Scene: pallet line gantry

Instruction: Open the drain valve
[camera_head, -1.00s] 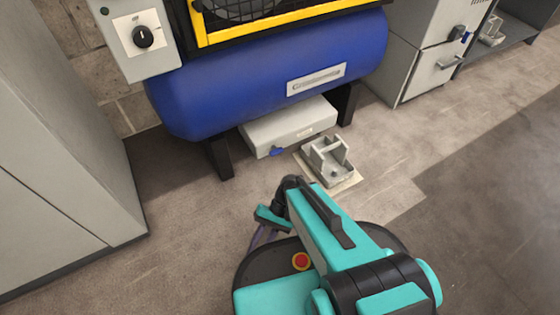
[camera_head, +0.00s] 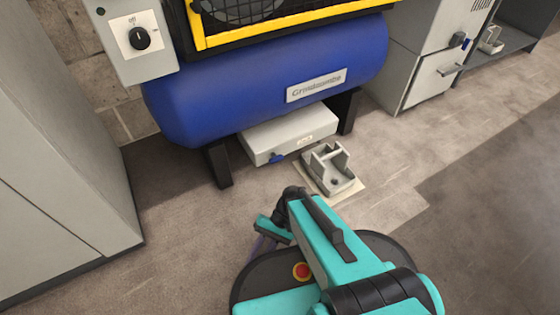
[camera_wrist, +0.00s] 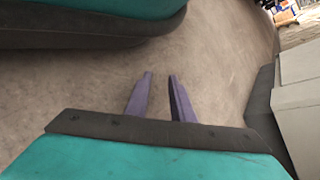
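A small blue handle (camera_head: 277,158), likely the drain valve, sits on the front lower edge of a grey box (camera_head: 290,135). The box is under the blue tank (camera_head: 260,85). My gripper (camera_head: 261,245) is low over the floor in front of my base, apart from the handle and nearer the camera. My arm partly covers it there. In the wrist view its two purple fingers (camera_wrist: 161,76) are spread with a gap, and only bare floor shows between them. The handle cannot be made out in the wrist view.
A grey bracket-like fixture (camera_head: 328,168) stands on a pale floor plate right of the handle. Black tank legs (camera_head: 218,167) flank the box. A tall grey cabinet (camera_head: 60,170) stands at left. Floor between cabinet and my base is clear. A control box (camera_head: 137,40) has a black knob.

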